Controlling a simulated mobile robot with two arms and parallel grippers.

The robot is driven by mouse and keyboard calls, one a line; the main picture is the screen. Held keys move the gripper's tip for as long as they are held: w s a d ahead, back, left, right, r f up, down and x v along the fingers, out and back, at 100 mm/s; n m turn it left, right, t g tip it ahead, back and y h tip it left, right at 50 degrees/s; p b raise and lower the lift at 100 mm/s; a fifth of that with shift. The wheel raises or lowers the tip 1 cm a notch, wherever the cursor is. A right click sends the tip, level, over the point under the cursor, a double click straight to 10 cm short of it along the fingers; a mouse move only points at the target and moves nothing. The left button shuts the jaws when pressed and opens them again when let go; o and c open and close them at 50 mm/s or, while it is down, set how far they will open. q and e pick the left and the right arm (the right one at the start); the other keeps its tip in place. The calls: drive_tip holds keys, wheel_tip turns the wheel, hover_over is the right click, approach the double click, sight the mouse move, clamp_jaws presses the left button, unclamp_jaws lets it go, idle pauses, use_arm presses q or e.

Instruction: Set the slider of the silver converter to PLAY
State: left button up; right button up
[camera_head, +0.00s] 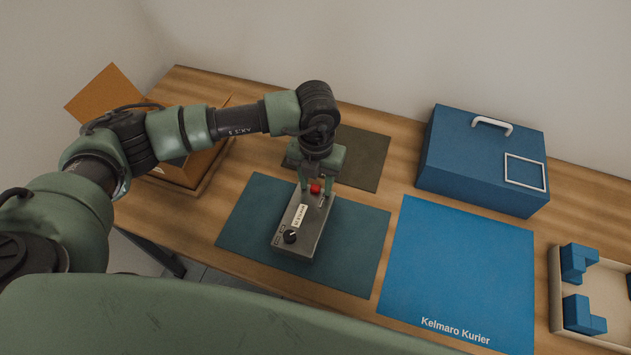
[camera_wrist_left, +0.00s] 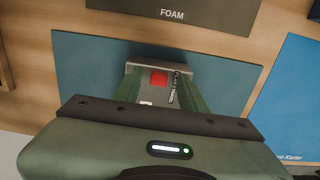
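The silver converter (camera_head: 307,232) lies on a dark teal mat (camera_head: 350,252). It has a black knob (camera_head: 290,236) at its near end, a pale label (camera_head: 299,215) in the middle and a red part (camera_head: 315,188) at its far end. I cannot tell whether the red part is the slider, and PLAY is not readable. My left gripper (camera_head: 315,187) points down over the far end, its fingers apart on either side of the red part. In the left wrist view the red part (camera_wrist_left: 158,78) shows between the fingers, with gaps beside it. My right gripper is not in view.
A dark mat marked FOAM (camera_wrist_left: 185,13) lies behind the converter. A blue case (camera_head: 470,165) and a blue Kelmaro Kurier mat (camera_head: 455,265) are to the right, beside a tray (camera_head: 557,300) with blue blocks. An open cardboard box (camera_head: 200,165) stands at left, behind my arm.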

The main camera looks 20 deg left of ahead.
sight(316, 187)
use_arm(q)
wheel_tip(316, 187, up, 8)
drive_tip(key=shift+f+b, duration=0.1)
drive_tip(key=shift+b, duration=0.85)
